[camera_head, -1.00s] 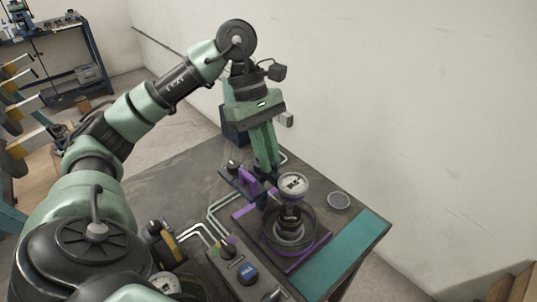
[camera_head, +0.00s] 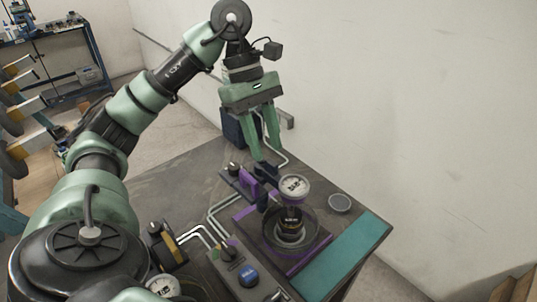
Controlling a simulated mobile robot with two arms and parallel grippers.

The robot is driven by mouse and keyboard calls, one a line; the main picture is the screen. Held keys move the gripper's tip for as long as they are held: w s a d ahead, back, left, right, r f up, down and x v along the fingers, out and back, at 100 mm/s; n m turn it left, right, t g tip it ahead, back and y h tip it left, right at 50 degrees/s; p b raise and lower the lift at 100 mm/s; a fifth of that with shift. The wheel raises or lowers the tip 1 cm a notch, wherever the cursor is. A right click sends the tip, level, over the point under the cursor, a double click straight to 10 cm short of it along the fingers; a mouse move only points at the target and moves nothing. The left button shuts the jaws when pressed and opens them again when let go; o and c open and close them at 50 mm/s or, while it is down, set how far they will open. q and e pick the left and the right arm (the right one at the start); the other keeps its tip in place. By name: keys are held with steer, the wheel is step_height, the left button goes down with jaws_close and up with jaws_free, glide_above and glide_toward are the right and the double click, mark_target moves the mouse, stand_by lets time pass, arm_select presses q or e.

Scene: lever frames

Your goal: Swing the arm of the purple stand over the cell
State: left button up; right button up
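The purple stand (camera_head: 249,186) is on the table, with a purple-edged base plate (camera_head: 241,214). A dark arm part (camera_head: 267,171) shows beside the post, partly behind my gripper's fingertips. A round white-faced gauge (camera_head: 295,186) stands right of it, above a dark cylinder with a lit band, which I take as the cell (camera_head: 291,222). The cell stands in a round clear dish (camera_head: 315,238). My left gripper (camera_head: 267,157) points down just above the dark arm part, its green fingers apart and nothing seen between them. Whether the fingertips touch the arm is unclear. My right gripper is out of view.
A control box with a blue button (camera_head: 248,275) and a dark knob is at the table front. Bent pale pipes (camera_head: 214,212) run left of the stand. A small grey disc (camera_head: 339,203) and a teal strip (camera_head: 345,255) are at the right. A wall is behind.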

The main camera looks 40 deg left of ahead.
arm_select(q)
steer(key=p+v, duration=0.1)
steer(key=v, duration=0.3)
steer(key=shift+s+r, duration=0.1)
steer(key=shift+r, duration=0.05)
stand_by(0.8)
